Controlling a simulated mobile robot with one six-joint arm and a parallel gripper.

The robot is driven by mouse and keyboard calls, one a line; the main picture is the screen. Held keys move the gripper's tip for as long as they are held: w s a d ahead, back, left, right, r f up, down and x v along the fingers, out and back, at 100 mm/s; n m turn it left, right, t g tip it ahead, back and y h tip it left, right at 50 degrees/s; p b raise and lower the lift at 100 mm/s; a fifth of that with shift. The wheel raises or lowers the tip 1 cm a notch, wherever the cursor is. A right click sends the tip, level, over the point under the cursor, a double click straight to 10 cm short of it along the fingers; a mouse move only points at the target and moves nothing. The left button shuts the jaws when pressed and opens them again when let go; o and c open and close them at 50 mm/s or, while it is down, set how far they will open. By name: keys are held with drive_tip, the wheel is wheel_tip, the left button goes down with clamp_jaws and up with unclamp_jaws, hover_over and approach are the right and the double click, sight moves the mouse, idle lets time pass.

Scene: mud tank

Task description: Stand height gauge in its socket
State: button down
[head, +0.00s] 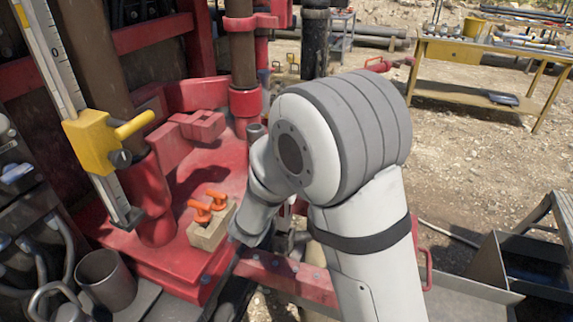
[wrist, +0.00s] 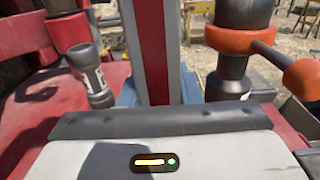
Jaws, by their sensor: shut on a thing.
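In the wrist view my gripper (wrist: 158,98) is shut on an upright bar (wrist: 154,45) with a dark red face and grey edges. The bar runs out of the top of the picture, and I cannot tell surely that it is the height gauge. The gripper's body hides the bar's lower end. In the head view my arm hides the gripper and what it holds. A graduated scale (head: 52,50) with a yellow slider (head: 92,140) stands tilted at the left, apart from my arm. I cannot make out the socket.
A tan block (head: 207,234) with two orange-handled pieces sits on the red deck (head: 180,258). A grey cup (head: 106,280) stands at the lower left. In the wrist view an orange-collared post (wrist: 240,38) is close at the right. A yellow workbench (head: 470,92) stands far back right.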

drive_tip(key=shift+f+b, duration=1.7)
drive_tip(key=shift+f, duration=0.7)
drive_tip(key=shift+f+b, duration=0.55)
drive_tip(key=c, duration=1)
unclamp_jaws()
drive_tip(key=shift+f, duration=0.1)
drive_tip(key=shift+o, duration=0.2)
drive_tip(key=shift+s, duration=0.15)
drive_tip(key=v, duration=0.7)
drive_tip(key=shift+s, duration=0.25)
drive_tip(key=shift+s, duration=0.1)
